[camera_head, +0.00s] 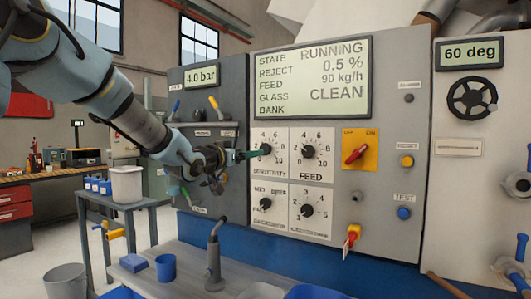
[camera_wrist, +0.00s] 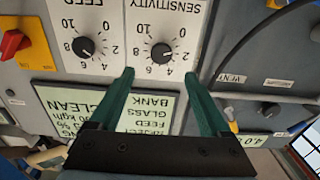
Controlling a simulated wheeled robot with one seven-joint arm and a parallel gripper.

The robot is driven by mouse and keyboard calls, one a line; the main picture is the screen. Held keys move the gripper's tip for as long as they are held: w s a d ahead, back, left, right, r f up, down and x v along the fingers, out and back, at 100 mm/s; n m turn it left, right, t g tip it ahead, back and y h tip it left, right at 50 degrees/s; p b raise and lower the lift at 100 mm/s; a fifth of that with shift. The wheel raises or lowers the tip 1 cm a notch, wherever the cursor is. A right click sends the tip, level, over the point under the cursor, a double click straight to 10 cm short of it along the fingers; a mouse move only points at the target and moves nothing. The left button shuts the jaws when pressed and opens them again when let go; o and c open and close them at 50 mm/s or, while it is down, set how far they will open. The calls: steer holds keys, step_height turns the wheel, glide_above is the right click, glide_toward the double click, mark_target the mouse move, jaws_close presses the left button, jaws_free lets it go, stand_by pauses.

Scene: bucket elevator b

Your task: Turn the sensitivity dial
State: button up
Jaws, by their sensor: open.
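The sensitivity dial (camera_head: 265,149) is a black knob on a white numbered plate, top left of a group of dials on the grey panel. In the wrist view, which is upside down, the same dial (camera_wrist: 162,54) shows near the top centre. My gripper (camera_head: 252,154) has green fingers and reaches the dial's plate from the left. In the wrist view my gripper (camera_wrist: 160,73) is open, with the knob in line with the gap between its fingertips. The knob looks just beyond the tips; contact cannot be told.
The feed dial (camera_head: 308,151) is close on the right, with two more dials below. A red switch (camera_head: 355,153) on a yellow plate is further right. The display (camera_head: 312,78) above reads RUNNING, 0.5 %, 90 kg/h, CLEAN. Small levers (camera_head: 214,103) stand left of the dials.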

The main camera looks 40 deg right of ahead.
mark_target(264, 149)
steer(key=p+x, duration=0.3)
steer(key=x, duration=0.6)
steer(key=shift+w+d+p, duration=0.1)
steer(key=shift+w+p, duration=0.05)
steer(key=shift+p, duration=0.25)
steer(key=shift+w+d, duration=0.15)
steer(key=shift+d, duration=0.3)
steer(key=shift+f, duration=0.1)
jaws_close()
